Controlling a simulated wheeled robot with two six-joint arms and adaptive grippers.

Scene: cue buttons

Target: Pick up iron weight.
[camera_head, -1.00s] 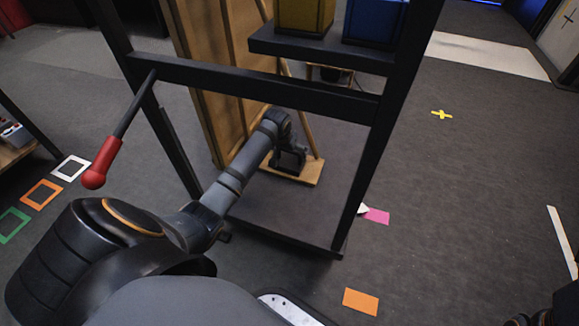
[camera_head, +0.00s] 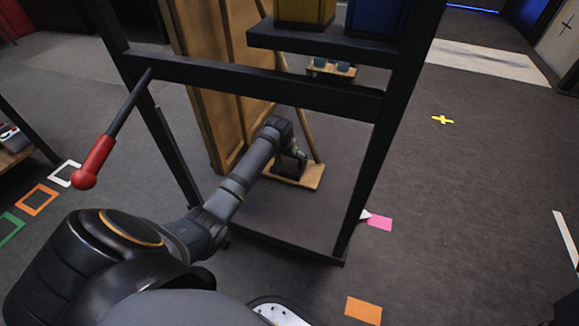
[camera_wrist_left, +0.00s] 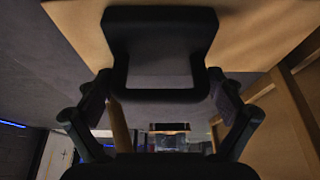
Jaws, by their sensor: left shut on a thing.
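The iron weight (camera_wrist_left: 160,35) is a dark block with a squared loop handle, large at the top middle of the left wrist view. My left gripper (camera_wrist_left: 160,90) is shut on it, with fingers at both sides of the handle. In the head view my left gripper (camera_head: 287,150) reaches through the black frame, just above a wooden foot board (camera_head: 302,177). The weight is mostly hidden there by the gripper. I cannot tell whether it touches the board. My right gripper is not in view.
The black frame (camera_head: 250,83) surrounds my left arm. Its upper shelf (camera_head: 320,47) carries a yellow bin (camera_head: 303,10) and a blue bin (camera_head: 375,18). A red-handled lever (camera_head: 94,162) sticks out at left. A wooden panel (camera_head: 215,90) stands behind. Floor at right is open.

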